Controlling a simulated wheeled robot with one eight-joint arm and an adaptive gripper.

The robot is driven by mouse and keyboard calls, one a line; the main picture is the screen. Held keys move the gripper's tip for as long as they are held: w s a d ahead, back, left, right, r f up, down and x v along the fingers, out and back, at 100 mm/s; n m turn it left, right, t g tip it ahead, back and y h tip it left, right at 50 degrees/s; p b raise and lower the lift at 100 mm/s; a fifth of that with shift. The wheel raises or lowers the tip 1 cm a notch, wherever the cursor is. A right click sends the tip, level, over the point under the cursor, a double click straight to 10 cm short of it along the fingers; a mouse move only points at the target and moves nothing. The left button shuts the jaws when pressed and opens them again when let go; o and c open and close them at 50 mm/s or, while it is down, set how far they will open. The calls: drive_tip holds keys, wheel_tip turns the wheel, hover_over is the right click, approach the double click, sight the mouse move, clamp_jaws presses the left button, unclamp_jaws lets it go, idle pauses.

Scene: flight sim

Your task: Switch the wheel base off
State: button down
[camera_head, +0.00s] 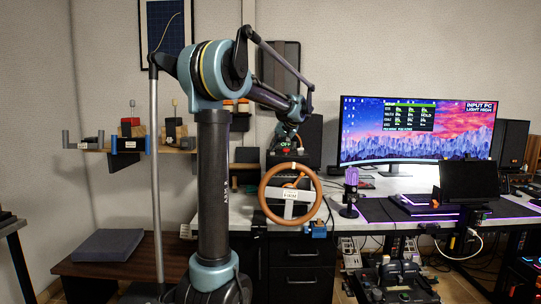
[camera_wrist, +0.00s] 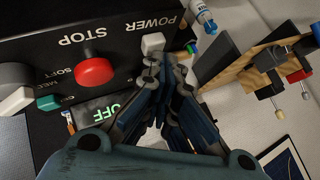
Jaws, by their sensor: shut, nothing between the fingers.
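The wheel base is a black box (camera_wrist: 45,45) filling the upper left of the wrist view. Its face has a white button (camera_wrist: 153,42) by the word POWER, a red button (camera_wrist: 94,70) by STOP, and a small display (camera_wrist: 108,112) with green letters reading OFF. My gripper (camera_wrist: 164,62) is shut and empty, its tips right by the white button; I cannot tell whether they touch it. In the head view the orange-rimmed steering wheel (camera_head: 265,194) stands in front of the base, and my gripper (camera_head: 291,138) is above it, small and partly hidden.
A wide monitor (camera_head: 415,130) stands on the white desk (camera_head: 345,205) to the right, with a purple microphone (camera_head: 350,178) in front. A set of pedals (camera_head: 395,285) is below the desk.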

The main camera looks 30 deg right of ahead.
drive_tip(key=shift+r, duration=3)
drive_tip(key=s+a+f+n+g+y, duration=0.1)
drive_tip(key=a+f, duration=0.2)
drive_tip(key=a, duration=0.6)
drive_tip(key=a+f+n+g, duration=0.1)
drive_tip(key=a+f, duration=0.1)
drive_tip(key=a, duration=0.7)
drive_tip(key=s+a+f+n+g, duration=0.1)
drive_tip(key=s+a+f+n, duration=0.1)
drive_tip(key=s+a+f, duration=0.6)
drive_tip(key=s+a+f+n+g, duration=0.1)
drive_tip(key=s+a+f+g, duration=0.2)
drive_tip(key=a, duration=0.9)
drive_tip(key=s+a+f+n, duration=0.1)
drive_tip(key=s+a+f, duration=0.2)
drive_tip(key=s+f, duration=0.3)
drive_tip(key=s+a+f+n+h, duration=0.1)
drive_tip(key=s+a+f, duration=0.2)
drive_tip(key=s+f, duration=0.3)
drive_tip(key=s+a+f+n+g, duration=0.1)
drive_tip(key=s+a+f, duration=0.1)
drive_tip(key=s+f, duration=0.5)
drive_tip(key=shift+a+f+h, duration=0.3)
drive_tip(key=shift+a+f, duration=0.1)
drive_tip(key=shift+f, duration=0.05)
